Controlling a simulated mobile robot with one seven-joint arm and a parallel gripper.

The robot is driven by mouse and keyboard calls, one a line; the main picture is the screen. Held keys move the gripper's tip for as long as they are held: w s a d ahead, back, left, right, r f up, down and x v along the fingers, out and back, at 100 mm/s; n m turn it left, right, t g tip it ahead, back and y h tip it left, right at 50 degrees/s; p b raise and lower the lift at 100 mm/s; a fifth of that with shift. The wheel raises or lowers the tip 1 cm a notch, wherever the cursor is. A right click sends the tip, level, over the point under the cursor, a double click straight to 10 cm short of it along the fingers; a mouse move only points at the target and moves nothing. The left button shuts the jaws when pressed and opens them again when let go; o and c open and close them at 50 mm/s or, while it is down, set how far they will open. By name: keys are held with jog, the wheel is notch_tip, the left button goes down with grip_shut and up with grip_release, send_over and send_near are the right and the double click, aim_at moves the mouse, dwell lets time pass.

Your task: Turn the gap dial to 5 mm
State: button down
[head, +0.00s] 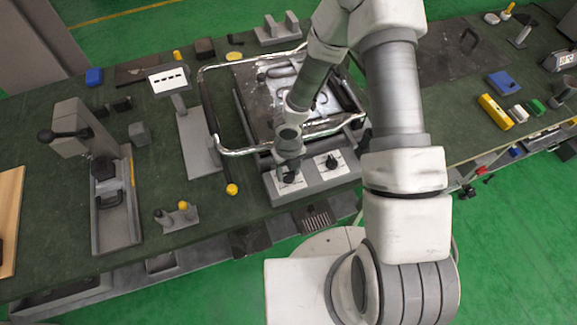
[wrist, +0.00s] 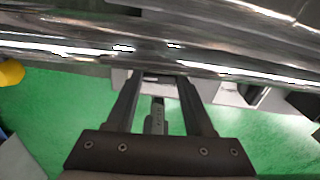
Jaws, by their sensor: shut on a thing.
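A grey control box (head: 315,182) stands at the front edge of the bench, with two black dials on white plates. The right dial (head: 332,163) is bare. The left dial (head: 289,178) is mostly covered by my gripper (head: 289,169), which comes down on it from above with its fingers shut around it. The dial marks are too small to read, so I cannot tell which is the gap dial or its setting. In the wrist view my gripper (wrist: 159,76) has its fingers reaching toward a pale plate; the grip itself is not clear there.
A chrome tube frame (head: 240,151) runs just behind the control box and crosses the wrist view close to my fingers. A lever with a yellow knob (head: 232,189) stands left of the box. A small grey stand (head: 176,218) is farther left.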

aim_at(289, 174)
jog(key=n+p, duration=0.2)
jog(key=n, duration=0.1)
jog(key=shift+r+n, duration=0.1)
jog(key=shift+n, duration=0.2)
jog(key=n, duration=0.4)
jog(key=shift+n, duration=0.3)
jog(key=shift+c, duration=1.4)
grip_release()
notch_tip(289, 174, up, 17)
jog(key=shift+r, duration=0.1)
